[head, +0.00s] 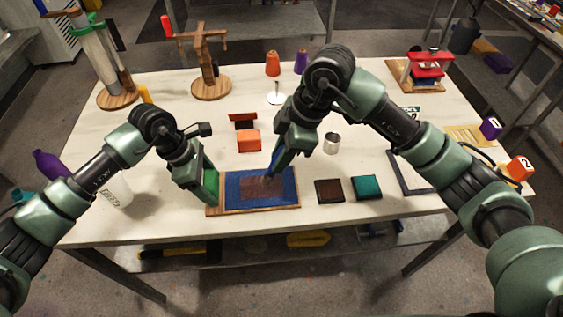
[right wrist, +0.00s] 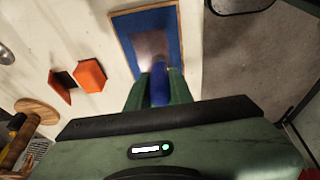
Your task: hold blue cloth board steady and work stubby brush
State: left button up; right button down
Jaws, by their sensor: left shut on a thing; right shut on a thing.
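The blue cloth board (head: 287,184) lies flat near the table's front edge, wood-framed, with a brownish patch in the middle of the cloth. Its frame and cloth also show in the right wrist view (right wrist: 127,40). My left gripper (head: 211,196) is shut at the board's left end; its fingertips are hard to make out. My right gripper (head: 274,170) is shut on the stubby brush, whose blue body (right wrist: 159,84) shows between the fingers in the right wrist view. The brush is over the patch; its tip is hidden, so I cannot tell whether it touches the cloth.
A dark brown block (head: 329,190) and a teal block (head: 366,187) lie right of the board. An orange block (head: 249,140) and a metal cup (head: 331,143) stand behind it. Wooden stands (head: 210,87) are at the back left.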

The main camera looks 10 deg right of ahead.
aim_at(280, 146)
jog(key=shift+r, duration=1.9)
pick_arm(q)
jog(key=o, duration=1.4)
jog(key=v, duration=1.2)
